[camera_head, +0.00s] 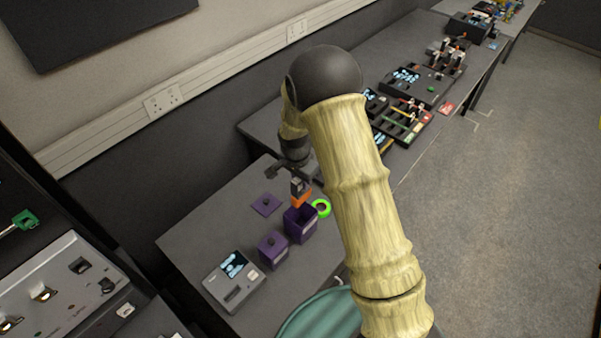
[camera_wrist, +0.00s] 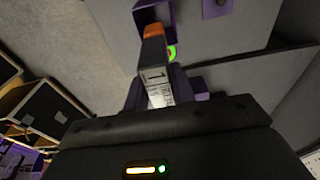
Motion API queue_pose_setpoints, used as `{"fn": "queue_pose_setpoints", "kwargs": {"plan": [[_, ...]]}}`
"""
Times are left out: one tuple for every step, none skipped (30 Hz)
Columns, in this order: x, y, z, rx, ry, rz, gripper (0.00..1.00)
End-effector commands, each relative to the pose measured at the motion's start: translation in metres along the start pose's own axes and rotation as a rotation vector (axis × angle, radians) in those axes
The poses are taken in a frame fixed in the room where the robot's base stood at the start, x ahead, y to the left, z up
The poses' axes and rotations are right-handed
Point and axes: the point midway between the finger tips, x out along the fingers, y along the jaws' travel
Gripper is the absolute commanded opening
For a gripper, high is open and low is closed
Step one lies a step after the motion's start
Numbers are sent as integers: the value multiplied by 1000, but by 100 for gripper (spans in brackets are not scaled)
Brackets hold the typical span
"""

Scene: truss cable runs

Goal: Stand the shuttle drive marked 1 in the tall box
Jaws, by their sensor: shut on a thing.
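My gripper (camera_head: 299,181) is shut on the shuttle drive (camera_head: 300,196), a dark block with an orange end. In the wrist view the shuttle drive (camera_wrist: 155,72) shows a white label with a 1, and its orange end points away from my gripper. In the head view it hangs upright, orange end down, over the mouth of the open purple tall box (camera_head: 301,226). A purple box (camera_wrist: 150,12) also shows beyond the orange end in the wrist view. I cannot tell whether the orange end is inside the rim.
A smaller purple box with a knob (camera_head: 273,249) stands beside the tall box. A flat purple lid (camera_head: 266,204) lies behind it. A bright green ring (camera_head: 321,208) lies close to the right. A grey device with a screen (camera_head: 234,279) sits at the front left.

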Motion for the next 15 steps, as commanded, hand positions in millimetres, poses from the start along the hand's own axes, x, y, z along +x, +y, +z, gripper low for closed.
{"fn": "queue_pose_setpoints", "kwargs": {"plan": [[0,0,0,0,0,-1,0],[0,0,0,-1,0,-1,0],[0,0,0,-1,0,-1,0],[0,0,0,-2,0,-1,0],[0,-1,1,-2,0,-1,0],[0,-1,1,-3,0,-1,0],[1,-1,1,-3,0,-1,0],[2,-1,1,-3,0,-1,0],[3,-1,1,-4,0,-1,0],[5,-1,2,-4,0,-1,0],[7,-1,2,-4,0,-1,0],[9,-1,2,-4,0,-1,0],[12,-1,2,-4,0,-1,0],[14,-1,3,-4,0,-1,0],[18,-1,3,-4,0,-1,0]]}}
